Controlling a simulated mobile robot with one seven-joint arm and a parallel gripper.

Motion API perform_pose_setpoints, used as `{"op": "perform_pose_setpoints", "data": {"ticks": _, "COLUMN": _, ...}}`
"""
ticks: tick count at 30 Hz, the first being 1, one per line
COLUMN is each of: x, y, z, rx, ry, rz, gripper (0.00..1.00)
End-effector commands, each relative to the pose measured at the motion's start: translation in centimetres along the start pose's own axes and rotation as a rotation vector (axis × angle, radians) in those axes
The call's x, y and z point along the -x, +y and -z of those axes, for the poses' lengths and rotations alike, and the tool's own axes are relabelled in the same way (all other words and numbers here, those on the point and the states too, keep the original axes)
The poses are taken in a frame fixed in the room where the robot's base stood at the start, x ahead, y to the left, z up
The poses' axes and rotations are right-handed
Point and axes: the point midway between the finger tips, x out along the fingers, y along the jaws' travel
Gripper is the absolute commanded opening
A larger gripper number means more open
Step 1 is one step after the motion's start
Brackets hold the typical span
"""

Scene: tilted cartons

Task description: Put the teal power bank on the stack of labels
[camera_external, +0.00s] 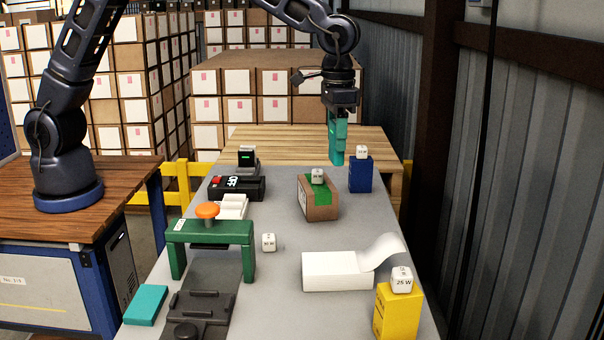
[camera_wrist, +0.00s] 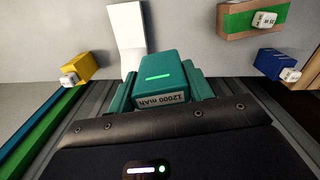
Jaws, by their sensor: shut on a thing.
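The teal power bank (camera_wrist: 160,84), marked "12000 mAh" with a bright green bar, is held between my gripper's teal fingers in the wrist view. In the external view my gripper (camera_external: 338,145) points down at the far end of the grey table, left of a blue box. Fingers and power bank blend in colour there, so its outline is unclear. The stack of labels (camera_external: 337,272) is a white block with a curling strip at its right end, lying nearer the camera. It shows partly behind the power bank in the wrist view (camera_wrist: 126,30).
White cubes stand on the blue box (camera_external: 360,176), the green-taped carton (camera_external: 320,202) and the yellow box (camera_external: 396,315). A loose cube (camera_external: 268,242) is left of the labels. A green stand (camera_external: 210,232) and a flat teal block (camera_external: 147,305) are at left.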

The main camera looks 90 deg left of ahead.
Motion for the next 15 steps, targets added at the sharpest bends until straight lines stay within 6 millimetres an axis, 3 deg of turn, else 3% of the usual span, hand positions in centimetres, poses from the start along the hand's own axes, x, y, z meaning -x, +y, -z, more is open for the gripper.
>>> {"op": "perform_pose_setpoints", "data": {"ticks": 1, "x": 0.1, "y": 2.1, "z": -0.2, "rx": -0.043, "ry": 0.000, "rz": -0.001, "gripper": 0.23}}
{"op": "perform_pose_setpoints", "data": {"ticks": 6, "x": 0.4, "y": 6.7, "z": -0.9, "rx": -0.150, "ry": 0.001, "rz": -0.003, "gripper": 0.23}}
{"op": "perform_pose_setpoints", "data": {"ticks": 11, "x": 0.4, "y": 8.7, "z": -1.3, "rx": -0.196, "ry": -0.001, "rz": -0.003, "gripper": 0.23}}
{"op": "perform_pose_setpoints", "data": {"ticks": 15, "x": -1.1, "y": 9.0, "z": -1.4, "rx": -0.205, "ry": -0.002, "rz": -0.003, "gripper": 0.23}}
